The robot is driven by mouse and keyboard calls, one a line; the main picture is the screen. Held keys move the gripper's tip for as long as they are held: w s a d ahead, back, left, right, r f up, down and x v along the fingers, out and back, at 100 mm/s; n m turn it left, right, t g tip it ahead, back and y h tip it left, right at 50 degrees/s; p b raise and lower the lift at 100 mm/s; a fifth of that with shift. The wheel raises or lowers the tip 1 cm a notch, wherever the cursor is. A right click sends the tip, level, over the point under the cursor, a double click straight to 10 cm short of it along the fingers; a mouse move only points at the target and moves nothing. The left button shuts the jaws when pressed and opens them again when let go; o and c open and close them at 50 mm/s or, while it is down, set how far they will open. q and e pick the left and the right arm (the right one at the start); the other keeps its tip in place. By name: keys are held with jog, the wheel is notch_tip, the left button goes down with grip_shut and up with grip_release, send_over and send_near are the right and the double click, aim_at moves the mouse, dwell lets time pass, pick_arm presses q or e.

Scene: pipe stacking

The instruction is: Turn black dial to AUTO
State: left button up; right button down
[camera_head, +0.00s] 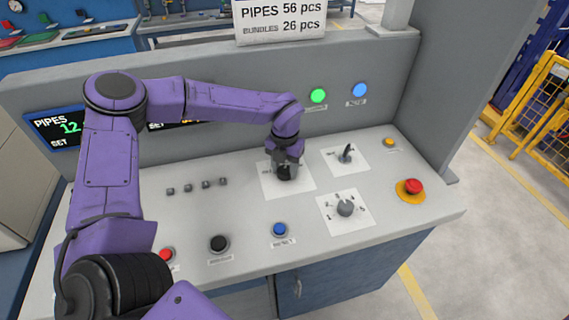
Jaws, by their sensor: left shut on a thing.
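The black dial (284,177) sits on a white label plate (301,186) in the middle of the console. My left gripper (287,168) reaches down over it and is shut on the dial. The gripper hides most of the dial and part of the plate's lettering, so I cannot read which position the dial points to. My right gripper is not in view.
The grey console (200,232) has a black lever switch (346,154), a grey rotary knob (345,208), a red emergency button (411,187), a blue button (279,229), a black button (218,243) and several small toggles around my arm. A panel with green and blue lights rises behind.

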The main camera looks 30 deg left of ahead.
aim_at(285, 169)
pick_arm(q)
jog(key=m+p, duration=0.1)
jog(key=m, duration=0.3)
jog(key=shift+w+r+p, duration=0.1)
jog(key=shift+r+p, duration=0.1)
jog(key=shift+p, duration=0.1)
jog(key=shift+m+p, duration=0.5)
jog(key=shift+m, duration=1.1)
jog(key=shift+f, duration=0.1)
jog(key=o, duration=1.1)
jog(key=shift+c, duration=0.2)
notch_tip(285, 169, up, 10)
jog(key=b, duration=0.2)
jog(key=shift+r, duration=0.25)
